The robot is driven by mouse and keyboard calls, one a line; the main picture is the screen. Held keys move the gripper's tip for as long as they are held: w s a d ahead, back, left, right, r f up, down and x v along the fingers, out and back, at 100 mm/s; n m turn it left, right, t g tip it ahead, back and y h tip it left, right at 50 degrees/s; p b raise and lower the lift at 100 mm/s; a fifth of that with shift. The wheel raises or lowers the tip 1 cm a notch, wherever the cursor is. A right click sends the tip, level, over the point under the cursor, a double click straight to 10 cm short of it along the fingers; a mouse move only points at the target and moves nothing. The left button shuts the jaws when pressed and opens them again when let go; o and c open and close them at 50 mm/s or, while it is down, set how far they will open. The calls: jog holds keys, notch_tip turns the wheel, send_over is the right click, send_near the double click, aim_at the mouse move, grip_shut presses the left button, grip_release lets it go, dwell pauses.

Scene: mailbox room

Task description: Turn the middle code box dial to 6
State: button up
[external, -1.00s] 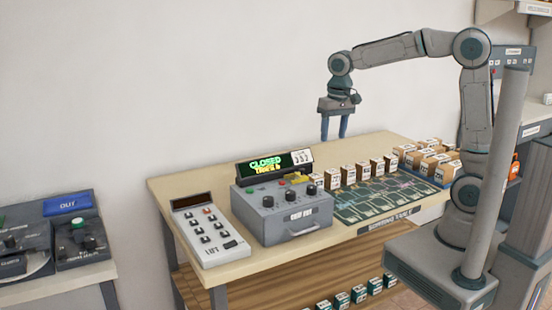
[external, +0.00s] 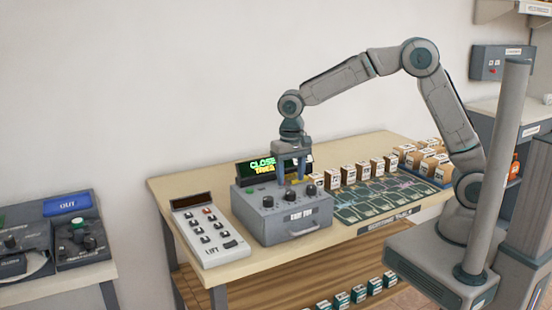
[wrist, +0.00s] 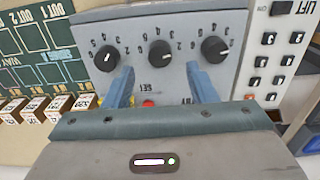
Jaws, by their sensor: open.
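The grey code box (external: 282,222) stands on the table with several dark dials on its sloped top. In the wrist view the middle dial (wrist: 160,54) shows upside down, between the left-hand dial (wrist: 106,56) and right-hand dial (wrist: 214,49). Small digits ring each dial; I cannot tell which digit the middle dial's white mark meets. My gripper (external: 292,176) points down above the box's back part. Its blue fingers (wrist: 158,72) are open and empty, to either side of the middle dial in the picture. Contact is not visible. The display (external: 262,165) is partly hidden behind my gripper.
A white keypad panel marked LIFT (external: 208,230) stands left of the code box. A green board (external: 370,200) lies to its right, with several small boxes (external: 362,171) behind it. A red button (wrist: 148,103) shows on the box near my fingers.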

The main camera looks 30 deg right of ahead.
aim_at(291, 192)
notch_tip(291, 192, down, 5)
jog(key=shift+f, duration=0.1)
dwell(0.3)
jog(key=c, duration=1)
